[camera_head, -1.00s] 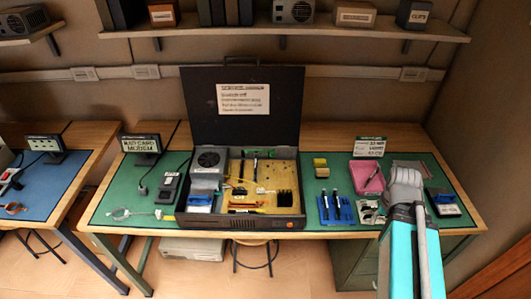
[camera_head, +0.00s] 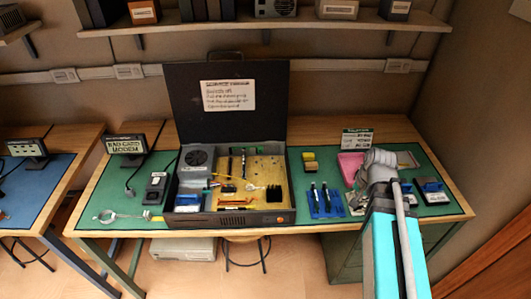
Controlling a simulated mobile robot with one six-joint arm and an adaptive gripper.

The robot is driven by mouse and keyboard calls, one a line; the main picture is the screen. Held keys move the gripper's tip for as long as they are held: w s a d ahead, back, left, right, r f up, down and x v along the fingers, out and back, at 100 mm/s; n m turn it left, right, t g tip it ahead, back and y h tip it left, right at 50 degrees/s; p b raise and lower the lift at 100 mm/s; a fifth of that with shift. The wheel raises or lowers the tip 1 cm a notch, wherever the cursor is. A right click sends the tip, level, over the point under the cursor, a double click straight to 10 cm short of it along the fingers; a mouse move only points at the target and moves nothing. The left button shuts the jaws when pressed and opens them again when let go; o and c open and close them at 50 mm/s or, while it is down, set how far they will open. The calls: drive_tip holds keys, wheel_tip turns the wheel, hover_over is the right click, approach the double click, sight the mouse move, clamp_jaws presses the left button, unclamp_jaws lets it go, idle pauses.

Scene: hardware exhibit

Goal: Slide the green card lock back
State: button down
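An open dark computer case (camera_head: 235,221) stands on the green bench mat, its lid upright behind it with a paper label (camera_head: 228,95). A tan circuit board (camera_head: 262,172) lies inside. A small green strip (camera_head: 237,150) shows at the board's back edge, above dark upright slots; it is too small to tell whether it is the green card lock or how it is set. My arm rises at the right of the picture to a grey joint (camera_head: 380,160), apart from the case.
A blue tool holder (camera_head: 325,203) and a yellow block (camera_head: 310,166) lie right of the case. A pink tray (camera_head: 350,163) is partly behind my arm. A modem sign (camera_head: 126,147), a dark device (camera_head: 156,188) and a cable loop (camera_head: 115,216) are at the left. A shelf (camera_head: 270,30) spans above.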

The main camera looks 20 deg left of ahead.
drive_tip(key=w+a+m+t+y+b, duration=0.1)
drive_tip(key=w+a+m+y+b, duration=0.1)
drive_tip(key=w+a+m, duration=0.7)
drive_tip(key=w+a+m+t+y+b, duration=0.1)
drive_tip(key=w+a+m+y+b, duration=0.2)
drive_tip(key=a, duration=1.3)
drive_tip(key=shift+w+f+m+y, duration=0.25)
drive_tip(key=shift+w+m+y, duration=0.75)
drive_tip(key=shift+w+m, duration=2.1)
drive_tip(key=shift+s, duration=0.2)
drive_tip(key=shift+a+f+b, duration=0.1)
drive_tip(key=shift+f+b, duration=0.05)
drive_tip(key=shift+b, duration=0.25)
drive_tip(key=b+x, duration=0.3)
drive_tip(key=x, duration=0.2)
drive_tip(key=b+x, duration=0.4)
drive_tip(key=x, duration=0.1)
drive_tip(key=shift+w, duration=0.25)
drive_tip(key=shift+w+a, duration=0.2)
drive_tip(key=shift+a, duration=0.35)
drive_tip(key=shift+w+a, duration=0.2)
drive_tip(key=shift+a, duration=0.35)
drive_tip(key=shift+w+a, duration=0.2)
drive_tip(key=shift+a, duration=0.45)
